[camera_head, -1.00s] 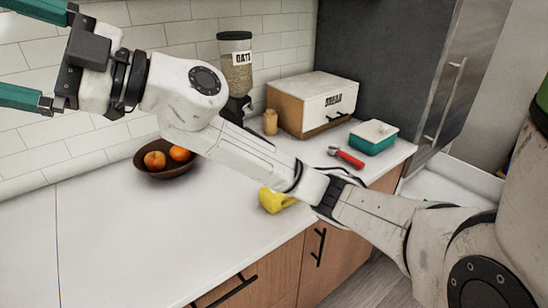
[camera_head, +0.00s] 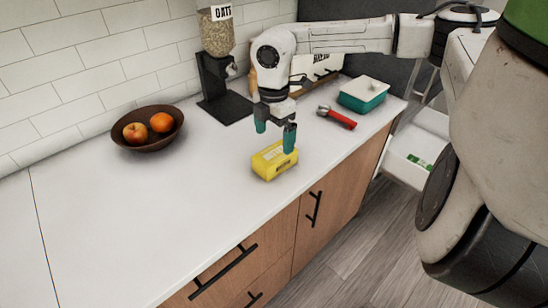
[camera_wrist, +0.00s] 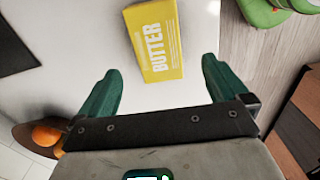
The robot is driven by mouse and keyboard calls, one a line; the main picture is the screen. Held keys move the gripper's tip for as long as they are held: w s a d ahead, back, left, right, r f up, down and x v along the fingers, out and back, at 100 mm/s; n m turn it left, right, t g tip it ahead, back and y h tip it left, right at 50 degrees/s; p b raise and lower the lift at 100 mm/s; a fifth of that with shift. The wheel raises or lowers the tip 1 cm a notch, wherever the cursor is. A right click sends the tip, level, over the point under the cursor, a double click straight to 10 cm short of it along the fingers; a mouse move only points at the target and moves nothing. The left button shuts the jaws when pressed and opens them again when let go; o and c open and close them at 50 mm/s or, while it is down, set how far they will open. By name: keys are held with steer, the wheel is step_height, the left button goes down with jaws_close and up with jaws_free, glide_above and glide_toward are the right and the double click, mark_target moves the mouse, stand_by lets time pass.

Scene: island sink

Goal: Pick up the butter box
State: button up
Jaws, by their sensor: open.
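The yellow butter box (camera_head: 272,162) lies on the white counter near its front edge. In the wrist view the butter box (camera_wrist: 153,42) shows its "BUTTER" label and lies ahead of the fingertips, between their lines. My gripper (camera_head: 275,140) points down just above and behind the box, with its green fingers apart. In the wrist view my gripper (camera_wrist: 161,75) is open and empty. From the head view I cannot tell whether a fingertip touches the box.
A brown bowl with fruit (camera_head: 160,140) stands at the left. An oats dispenser (camera_head: 215,70) and bread box (camera_head: 318,68), partly behind my arm, stand at the back. A red-handled tool (camera_head: 338,117) and teal container (camera_head: 362,97) lie right. The counter's left part is clear.

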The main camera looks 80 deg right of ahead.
mark_target(275, 153)
steer(key=shift+s+d+f+p, duration=0.1)
steer(key=shift+f+p, duration=0.15)
steer(key=shift+f, duration=1.05)
steer(key=shift+w+d+f+p, duration=0.15)
steer(key=shift+f+p, duration=0.15)
steer(key=shift+f, duration=1)
steer(key=shift+s+d+f+p, duration=0.15)
steer(key=shift+f+p, duration=0.1)
steer(key=shift+f, duration=1.05)
steer(key=shift+c, duration=0.4)
steer(key=c, duration=1.1)
steer(key=shift+r, duration=0.1)
steer(key=shift+c, duration=0.2)
